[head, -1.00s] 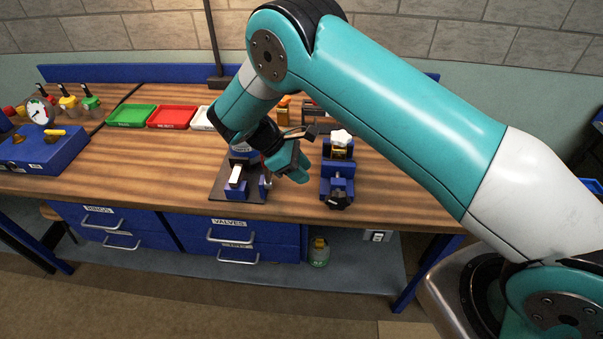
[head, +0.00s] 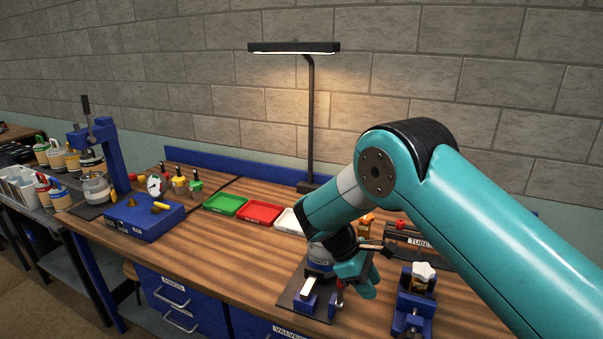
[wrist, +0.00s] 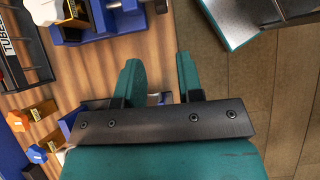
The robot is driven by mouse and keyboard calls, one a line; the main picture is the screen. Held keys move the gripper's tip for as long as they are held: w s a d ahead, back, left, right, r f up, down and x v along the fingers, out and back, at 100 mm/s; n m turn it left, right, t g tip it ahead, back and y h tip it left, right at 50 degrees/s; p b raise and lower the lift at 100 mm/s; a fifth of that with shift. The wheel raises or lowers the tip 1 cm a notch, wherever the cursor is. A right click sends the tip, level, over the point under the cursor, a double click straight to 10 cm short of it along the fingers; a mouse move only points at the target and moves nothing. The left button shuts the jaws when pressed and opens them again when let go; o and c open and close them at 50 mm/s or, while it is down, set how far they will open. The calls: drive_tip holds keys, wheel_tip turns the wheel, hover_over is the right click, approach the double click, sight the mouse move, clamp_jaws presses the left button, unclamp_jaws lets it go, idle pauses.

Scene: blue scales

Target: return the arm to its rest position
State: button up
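My teal arm reaches in from the right in the head view and bends down over the wooden bench. My gripper (head: 362,276) hangs over the bench between a blue fixture on a dark plate (head: 296,294) and a blue vice-like device with a white knob (head: 414,302).
Green (head: 225,203), red (head: 259,212) and white (head: 289,221) trays lie behind the arm. A lamp (head: 311,120) stands at the back. A blue gauge box (head: 143,220) sits to the left. In the wrist view, the floor (wrist: 280,110) is open at right.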

drive_tip(key=s+r+m+t+y+b, duration=0.1)
drive_tip(key=s+r+m+y+b, duration=0.2)
drive_tip(key=r, duration=0.4)
drive_tip(key=s+a+r+y+b, duration=0.1)
drive_tip(key=s+r+y+b, duration=0.1)
drive_tip(key=s, duration=0.6)
drive_tip(key=s+a+r+m+t+y+b, duration=0.1)
drive_tip(key=s+r+y+b, duration=0.1)
drive_tip(key=s, duration=0.6)
drive_tip(key=s+a+r+m+t+y+b, duration=0.1)
drive_tip(key=s+y+b, duration=0.2)
drive_tip(key=s, duration=0.5)
drive_tip(key=shift+a+r+y+b, duration=0.3)
drive_tip(key=shift+a+r+b, duration=0.1)
drive_tip(key=shift+b, duration=0.2)
